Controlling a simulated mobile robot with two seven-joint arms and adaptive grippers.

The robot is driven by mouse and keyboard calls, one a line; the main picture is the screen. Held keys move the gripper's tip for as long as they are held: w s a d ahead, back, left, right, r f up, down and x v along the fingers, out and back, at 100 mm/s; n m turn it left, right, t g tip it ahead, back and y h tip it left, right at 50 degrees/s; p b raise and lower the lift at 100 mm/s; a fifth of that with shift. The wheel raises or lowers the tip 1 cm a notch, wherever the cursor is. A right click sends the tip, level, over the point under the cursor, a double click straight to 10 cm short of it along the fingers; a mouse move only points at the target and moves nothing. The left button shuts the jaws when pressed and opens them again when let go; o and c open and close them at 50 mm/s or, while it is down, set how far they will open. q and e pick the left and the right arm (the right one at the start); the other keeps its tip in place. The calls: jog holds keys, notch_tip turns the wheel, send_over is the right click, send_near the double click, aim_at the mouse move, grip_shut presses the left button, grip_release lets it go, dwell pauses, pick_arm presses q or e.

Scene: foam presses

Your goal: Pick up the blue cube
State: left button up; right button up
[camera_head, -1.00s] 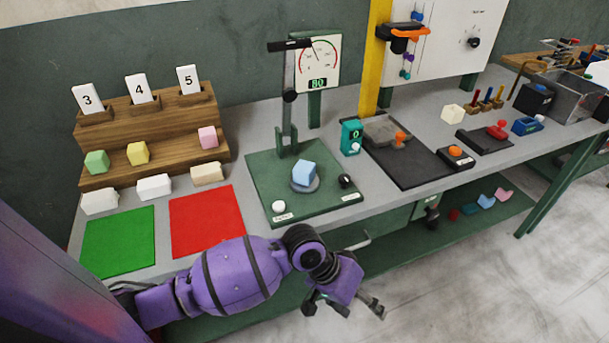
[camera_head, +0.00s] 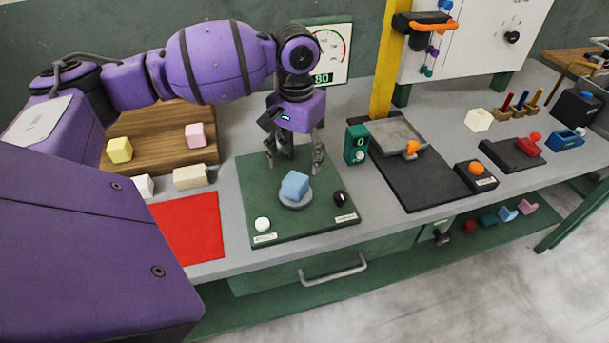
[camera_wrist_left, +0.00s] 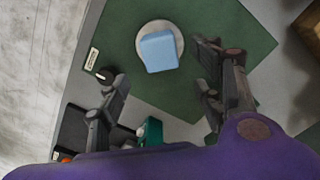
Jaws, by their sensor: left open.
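The blue cube (camera_head: 295,186) sits on a round grey plate (camera_head: 296,202) on the green press board (camera_head: 257,214). In the left wrist view the blue cube (camera_wrist_left: 159,51) lies on the pale disc, ahead of the fingers and between their lines. My left gripper (camera_head: 296,166) points down just behind and above the cube, its fingers spread and empty. The same left gripper (camera_wrist_left: 165,70) shows its two fingers apart in the wrist view, with nothing between them touching. My left arm hides most of the press lever. My right gripper is not in view.
A white knob (camera_head: 262,224) and a black knob (camera_head: 340,198) stand on the board near the cube. A teal counter (camera_head: 356,144) and a dark scale-like base (camera_head: 420,178) are to the right. A red mat (camera_head: 188,228) and wooden stand (camera_head: 165,150) are left.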

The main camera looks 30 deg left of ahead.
aim_at(295, 179)
pick_arm(q)
jog(key=f, duration=0.1)
jog(key=s+f, duration=0.1)
jog(key=f, duration=0.1)
jog(key=shift+f, duration=0.1)
notch_tip(295, 179, down, 4)
jog(key=shift+r, duration=0.2)
jog(key=shift+f, duration=0.2)
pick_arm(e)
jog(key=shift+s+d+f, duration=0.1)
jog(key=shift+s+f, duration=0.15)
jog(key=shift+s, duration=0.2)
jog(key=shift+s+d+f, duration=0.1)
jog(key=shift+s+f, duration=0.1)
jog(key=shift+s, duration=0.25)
pick_arm(q)
jog(key=shift+c, duration=0.5)
jog(key=c, duration=0.8)
jog(key=shift+r, duration=0.1)
jog(key=shift+c, duration=1.1)
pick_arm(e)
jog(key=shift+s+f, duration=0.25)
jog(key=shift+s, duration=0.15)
